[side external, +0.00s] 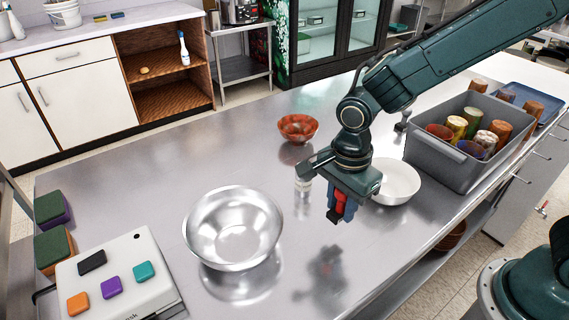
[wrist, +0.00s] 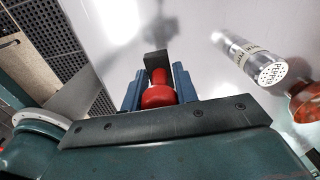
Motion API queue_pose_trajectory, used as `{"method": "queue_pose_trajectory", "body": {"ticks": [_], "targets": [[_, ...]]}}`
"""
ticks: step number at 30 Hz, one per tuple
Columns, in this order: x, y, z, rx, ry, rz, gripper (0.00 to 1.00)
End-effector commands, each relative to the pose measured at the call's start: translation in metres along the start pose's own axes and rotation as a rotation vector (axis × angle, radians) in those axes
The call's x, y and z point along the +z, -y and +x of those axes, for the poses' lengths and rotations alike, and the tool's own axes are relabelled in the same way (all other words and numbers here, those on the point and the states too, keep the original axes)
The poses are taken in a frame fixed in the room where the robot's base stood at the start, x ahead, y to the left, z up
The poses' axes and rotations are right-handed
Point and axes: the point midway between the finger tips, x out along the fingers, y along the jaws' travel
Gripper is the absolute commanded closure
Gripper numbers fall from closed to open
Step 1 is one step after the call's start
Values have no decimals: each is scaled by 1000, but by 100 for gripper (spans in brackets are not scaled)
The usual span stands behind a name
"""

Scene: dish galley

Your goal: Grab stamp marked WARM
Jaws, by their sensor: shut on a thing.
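A stamp with a red handle (wrist: 158,96) and a dark block at its far end sits between the two blue fingers of my gripper (wrist: 157,84) in the wrist view. My gripper is shut on the stamp's handle. In the side view my gripper (side external: 341,210) holds the red stamp (side external: 340,202) in the air above the steel counter (side external: 300,255), with a shadow below. The fingers partly hide the stamp there. No marking on the stamp can be read, so I cannot tell whether it says WARM.
A shaker (side external: 303,181) stands close behind my gripper. A white bowl (side external: 397,182) is to the right, an orange bowl (side external: 297,128) behind. A steel bowl (side external: 232,230) and a white box with coloured pads (side external: 140,253) are left. A grey bin of cups (side external: 440,165) stands right.

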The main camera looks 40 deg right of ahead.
Motion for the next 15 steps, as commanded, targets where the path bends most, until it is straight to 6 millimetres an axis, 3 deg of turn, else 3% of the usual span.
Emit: {"method": "queue_pose_trajectory", "body": {"ticks": [9,15], "targets": [[0,1,-73,-7,3,0,93],[0,1,-108,-5,2,0,93]]}}
